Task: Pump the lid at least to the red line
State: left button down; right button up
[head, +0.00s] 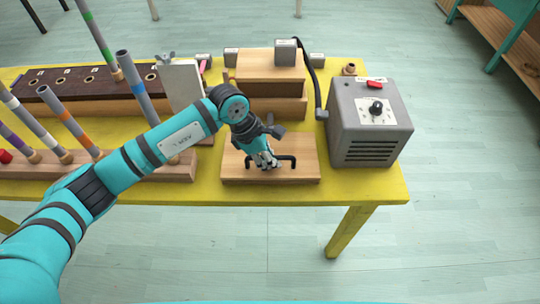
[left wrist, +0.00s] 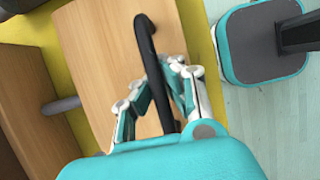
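The lid is a flat pale wooden board (head: 290,172) with a black bar handle (head: 291,160), near the table's front edge. My left gripper (head: 266,163) is over the middle of the handle. In the left wrist view the handle (left wrist: 145,35) passes between the fingers of my left gripper (left wrist: 163,75), which are closed close around it from both sides. The lid also fills much of that view (left wrist: 95,55). I cannot see a red line in either view. My right gripper is not in view.
Behind the lid is a stepped wooden box (head: 268,72) with a black hose (head: 312,75). A grey box (head: 368,120) with a knob and red switch stands to the right. Striped tubes (head: 140,85) stand at left on the yellow table (head: 370,190).

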pick_arm(q)
jog(key=shift+s+d+f, duration=0.1)
jog(key=shift+s+f, duration=0.1)
jog(key=shift+s, duration=0.15)
jog(key=shift+w+d+r, duration=0.1)
jog(key=shift+w+r, duration=0.25)
jog(key=shift+r, duration=0.2)
jog(key=shift+w+r, duration=0.3)
jog(key=shift+r, duration=0.35)
jog(key=shift+w+r+p, duration=0.3)
jog(key=shift+w+r, duration=0.65)
jog(key=shift+r, duration=0.2)
jog(key=c, duration=1.4)
grip_release()
jog(key=shift+s+r, duration=0.1)
jog(key=shift+s, duration=0.2)
